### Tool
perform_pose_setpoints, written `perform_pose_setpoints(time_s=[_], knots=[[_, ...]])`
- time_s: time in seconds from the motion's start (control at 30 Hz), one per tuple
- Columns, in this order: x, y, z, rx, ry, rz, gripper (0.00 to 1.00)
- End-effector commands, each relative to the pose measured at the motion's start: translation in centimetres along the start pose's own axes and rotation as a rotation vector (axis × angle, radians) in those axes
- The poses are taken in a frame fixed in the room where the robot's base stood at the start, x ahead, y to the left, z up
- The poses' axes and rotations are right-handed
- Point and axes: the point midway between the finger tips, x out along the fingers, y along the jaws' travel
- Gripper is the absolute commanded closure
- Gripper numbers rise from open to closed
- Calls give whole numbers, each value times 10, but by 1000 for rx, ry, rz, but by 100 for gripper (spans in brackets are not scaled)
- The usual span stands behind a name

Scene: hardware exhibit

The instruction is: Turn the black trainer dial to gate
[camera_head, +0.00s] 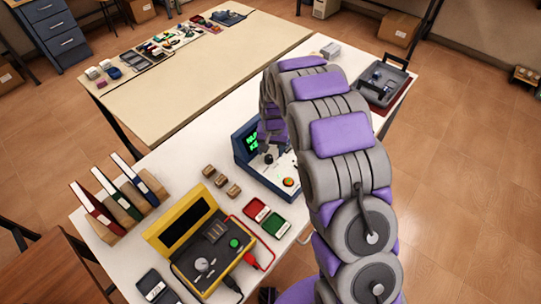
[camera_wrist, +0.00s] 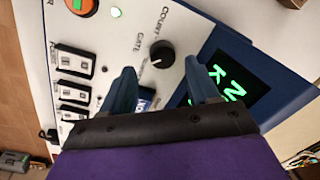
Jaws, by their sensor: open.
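The trainer is a blue console (camera_head: 243,154) with a white sloped panel and a green-lit screen, on the white table. Its black dial (camera_wrist: 162,54) shows in the wrist view, with the labels COUNT and GATE (camera_wrist: 138,43) around it. The dial's white mark seems to point down-left, below GATE, toward a label partly hidden by my finger. My gripper (camera_wrist: 160,68) is open, its two blue fingers apart just below the dial in the picture. The dial lies beyond the fingertips; contact does not show. In the head view my arm partly hides the console.
A yellow-framed device (camera_head: 205,245), red and green trays (camera_head: 268,222) and small wooden blocks (camera_head: 221,182) stand nearby.

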Motion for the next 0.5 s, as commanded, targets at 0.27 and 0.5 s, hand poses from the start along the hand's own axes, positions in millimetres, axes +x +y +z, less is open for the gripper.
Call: perform_pose_setpoints(time_s=[0.27, 0.5], knots=[[29, 0, 0, 0, -1, 0, 40], [30, 3, 0, 1, 0, -4, 40]])
